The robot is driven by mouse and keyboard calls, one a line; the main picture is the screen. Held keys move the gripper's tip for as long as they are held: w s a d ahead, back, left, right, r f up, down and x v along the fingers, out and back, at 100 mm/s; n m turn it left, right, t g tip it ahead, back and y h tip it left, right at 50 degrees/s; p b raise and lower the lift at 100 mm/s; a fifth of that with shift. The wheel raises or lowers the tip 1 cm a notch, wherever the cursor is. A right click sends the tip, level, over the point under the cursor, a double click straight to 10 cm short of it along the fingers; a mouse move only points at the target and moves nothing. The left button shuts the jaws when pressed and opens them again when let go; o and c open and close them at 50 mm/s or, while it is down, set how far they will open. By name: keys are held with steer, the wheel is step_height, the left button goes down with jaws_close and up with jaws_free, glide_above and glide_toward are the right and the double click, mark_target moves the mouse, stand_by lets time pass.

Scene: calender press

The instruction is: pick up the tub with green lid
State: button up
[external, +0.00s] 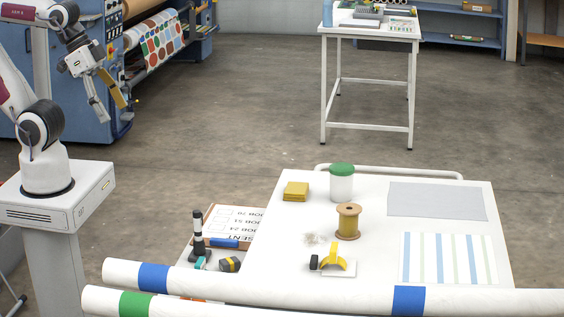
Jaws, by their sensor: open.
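The tub with green lid (341,183) stands upright at the back edge of the white table (274,240). Its body is white and its lid is green. My gripper (112,98) is at the upper left, raised in front of the blue press and far from the tub. Its fingers are apart and nothing is between them.
Near the tub are a yellow block stack (296,191) and a spool of yellow thread (348,221). A yellow tape dispenser (333,258) sits nearer the front. Long white rolls (225,284) cross the foreground. A grey sheet (436,201) lies at the right.

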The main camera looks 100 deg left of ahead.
steer(key=shift+w, duration=0.15)
steer(key=w+a+f+n+t+y, duration=0.15)
steer(key=w+a, duration=0.25)
steer(key=w, duration=1.5)
steer(key=w+a+n+t, duration=0.25)
steer(key=w+a, duration=0.25)
steer(key=w, duration=1.3)
steer(key=n+t+y, duration=0.1)
steer(key=n+y, duration=0.3)
steer(key=y, duration=0.3)
glide_above(334, 169)
steer(key=s+d, duration=0.2)
steer(key=d, duration=0.7)
step_height(334, 169, down, 18)
steer(key=shift+n+y, duration=0.5)
steer(key=shift+y, duration=0.45)
steer(key=a+f, duration=0.4)
steer(key=s+a+f, duration=0.1)
steer(key=f, duration=0.1)
steer(key=shift+a+f, duration=0.2)
steer(key=shift+a, duration=0.2)
steer(key=shift+a, duration=0.1)
steer(key=shift+x, duration=1.25)
